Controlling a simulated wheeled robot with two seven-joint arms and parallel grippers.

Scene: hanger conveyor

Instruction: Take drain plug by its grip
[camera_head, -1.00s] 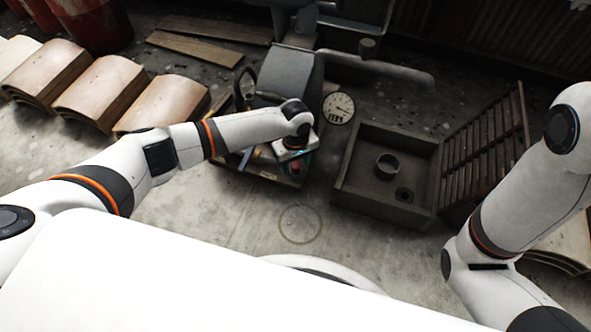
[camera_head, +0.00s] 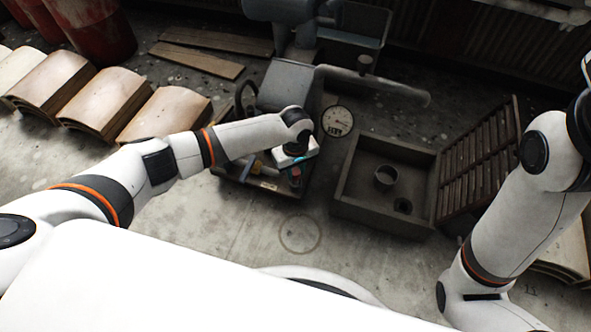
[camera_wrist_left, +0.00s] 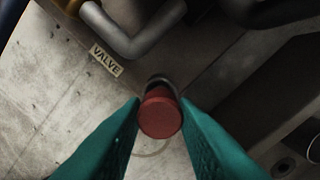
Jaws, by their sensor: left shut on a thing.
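The drain plug shows as a round red knob in the left wrist view (camera_wrist_left: 160,116), with a dark ring behind it. My left gripper (camera_wrist_left: 160,105) has its two teal fingers on either side of the red knob and is shut on it. In the head view, my left gripper (camera_head: 292,168) is over the right part of a tool tray, and a small red spot shows at its fingers. The plug's lower part is hidden. My right arm is at the right of the head view, but its gripper is outside the picture.
The tool tray (camera_head: 247,182) holds several loose items. A "VALVE" label (camera_wrist_left: 105,60) lies left of the plug.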

